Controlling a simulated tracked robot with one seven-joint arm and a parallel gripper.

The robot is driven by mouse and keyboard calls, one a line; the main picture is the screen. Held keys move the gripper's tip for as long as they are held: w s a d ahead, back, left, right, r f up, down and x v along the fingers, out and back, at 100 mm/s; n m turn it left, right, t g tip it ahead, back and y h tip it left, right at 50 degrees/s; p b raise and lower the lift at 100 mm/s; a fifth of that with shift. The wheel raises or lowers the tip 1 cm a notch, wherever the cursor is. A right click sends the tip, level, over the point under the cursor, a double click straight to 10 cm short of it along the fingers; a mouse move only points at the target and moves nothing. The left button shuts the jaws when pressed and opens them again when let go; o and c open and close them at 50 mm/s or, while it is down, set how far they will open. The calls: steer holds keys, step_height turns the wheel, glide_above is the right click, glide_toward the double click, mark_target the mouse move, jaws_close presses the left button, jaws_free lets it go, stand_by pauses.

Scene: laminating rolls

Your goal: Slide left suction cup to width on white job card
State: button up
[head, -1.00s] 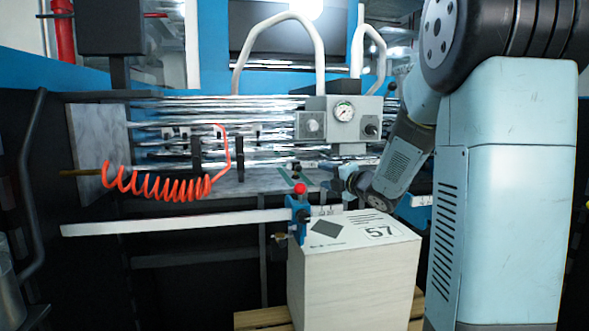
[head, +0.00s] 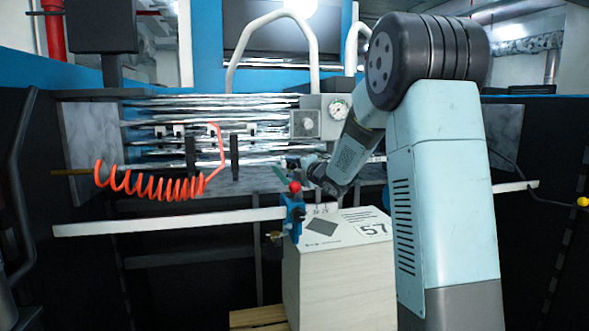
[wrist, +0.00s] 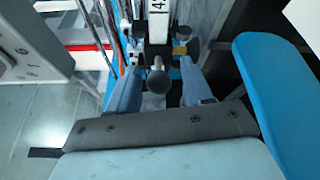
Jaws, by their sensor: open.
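A blue carriage (head: 294,216) with a red ball knob (head: 295,187) sits on a long white bar (head: 170,221), at the near left corner of a pale block-like stack; I take it for the left suction cup's slide, but the cup itself is not clear. My gripper (head: 306,168) is just above and behind the red knob, pointing left. In the wrist view my gripper (wrist: 160,88) is open, with a dark round-ended post (wrist: 156,78) between its fingers. Whether they touch it is unclear.
A coiled orange hose (head: 150,183) hangs at left before shiny rollers (head: 150,142). A gauge box (head: 320,116) is above my gripper. In the wrist view a numbered white strip (wrist: 157,22) lies beyond the post and a blue panel (wrist: 275,90) is at right.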

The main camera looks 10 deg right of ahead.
steer(key=shift+w, duration=0.15)
jaws_close()
stand_by(0.4)
